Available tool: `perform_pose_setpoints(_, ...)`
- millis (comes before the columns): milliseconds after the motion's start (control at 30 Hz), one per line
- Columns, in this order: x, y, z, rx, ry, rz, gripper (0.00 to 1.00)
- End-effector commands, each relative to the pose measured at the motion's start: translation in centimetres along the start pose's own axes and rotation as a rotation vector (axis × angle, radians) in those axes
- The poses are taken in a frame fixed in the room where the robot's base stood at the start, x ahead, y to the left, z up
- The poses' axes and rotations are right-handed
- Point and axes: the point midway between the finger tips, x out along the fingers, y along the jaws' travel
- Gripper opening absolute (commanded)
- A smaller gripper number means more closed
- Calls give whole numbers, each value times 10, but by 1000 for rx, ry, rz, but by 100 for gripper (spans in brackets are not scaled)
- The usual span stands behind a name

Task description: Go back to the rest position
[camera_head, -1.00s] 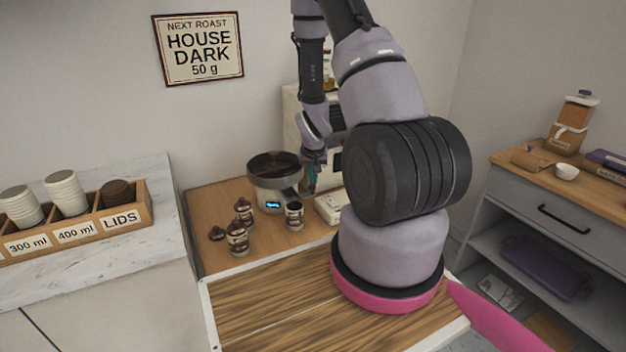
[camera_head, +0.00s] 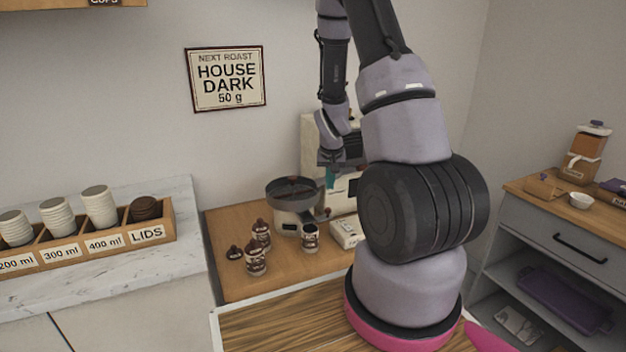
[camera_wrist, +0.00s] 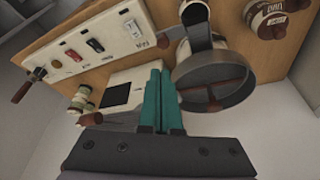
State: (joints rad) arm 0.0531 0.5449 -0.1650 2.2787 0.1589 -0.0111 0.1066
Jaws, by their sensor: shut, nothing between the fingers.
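My gripper (camera_head: 330,178) hangs above the wooden counter near the roaster, in the middle of the head view, partly behind my arm. In the wrist view its teal fingers (camera_wrist: 160,100) are pressed together with nothing between them. The fingers point toward the counter and look apart from everything on it.
A grinder or scale with a round bowl (camera_head: 292,192) stands just left of my gripper. Several small jars (camera_head: 256,262) stand on the wooden counter (camera_head: 232,280). A cup and lid rack (camera_head: 90,240) is at left, a grey shelf unit (camera_head: 560,240) at right.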

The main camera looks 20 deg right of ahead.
Motion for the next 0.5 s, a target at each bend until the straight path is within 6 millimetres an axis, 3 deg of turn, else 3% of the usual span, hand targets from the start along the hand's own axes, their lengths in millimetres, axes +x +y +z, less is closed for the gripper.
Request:
perform_pose_setpoints(167,-2,-1,-1,1,1,-2,0)
perform_pose_setpoints(267,-16,-5,-4,6,8,-15,0)
perform_pose_setpoints(367,-49,-14,-11,18,24,-46,0)
perform_pose_setpoints(500,-116,-30,-14,31,45,-107,0)
